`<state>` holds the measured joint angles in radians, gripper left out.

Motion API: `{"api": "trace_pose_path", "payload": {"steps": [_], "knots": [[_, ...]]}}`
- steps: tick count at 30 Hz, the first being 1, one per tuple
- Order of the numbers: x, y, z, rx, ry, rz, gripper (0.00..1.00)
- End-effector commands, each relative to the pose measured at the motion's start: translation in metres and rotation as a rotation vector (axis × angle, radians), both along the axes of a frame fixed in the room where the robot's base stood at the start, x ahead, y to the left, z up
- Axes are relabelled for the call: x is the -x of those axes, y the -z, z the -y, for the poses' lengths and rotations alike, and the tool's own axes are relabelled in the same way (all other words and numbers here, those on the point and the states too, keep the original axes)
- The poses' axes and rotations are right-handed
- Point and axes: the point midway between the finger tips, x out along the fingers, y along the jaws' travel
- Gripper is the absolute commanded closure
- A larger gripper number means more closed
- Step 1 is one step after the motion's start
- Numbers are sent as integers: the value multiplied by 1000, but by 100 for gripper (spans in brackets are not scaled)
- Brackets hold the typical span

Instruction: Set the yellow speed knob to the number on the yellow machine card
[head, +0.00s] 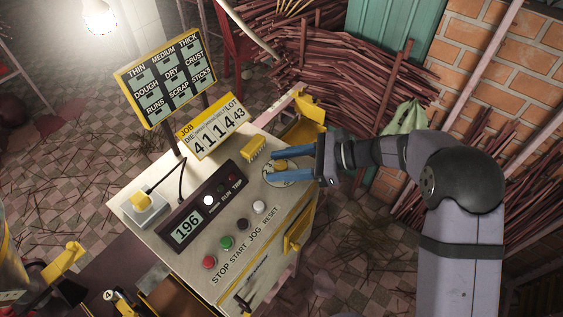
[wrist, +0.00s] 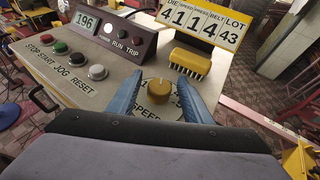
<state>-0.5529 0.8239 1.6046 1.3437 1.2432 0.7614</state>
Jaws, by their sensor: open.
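The yellow speed knob (head: 281,165) sits on a pale round dial at the right side of the machine's panel. It also shows in the wrist view (wrist: 158,91), with "SPEED" printed on the near side. My gripper (head: 277,167) is open, its two blue fingers on either side of the knob, with small gaps visible in the wrist view. The dial's numbers are mostly hidden, and I cannot tell the knob's setting. The yellow-framed card (head: 212,132) stands behind the panel and reads 4, 1, 1, 4 and lot 43; the second digit, 1, is under SPEED.
A yellow brush (head: 254,148) lies just behind the dial. A dark display box (head: 187,228) reads 196, with a white lamp lit. Stop, start, jog and reset buttons (head: 227,242) line the panel's front. A larger board (head: 163,79) stands behind, and stick bundles lie beyond.

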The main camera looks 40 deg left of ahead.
Motion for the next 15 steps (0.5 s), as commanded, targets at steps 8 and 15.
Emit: {"api": "trace_pose_path", "payload": {"steps": [8,15], "knots": [[0,0,0,0,0,0,93],[0,0,0,0,-6,1,96]]}}
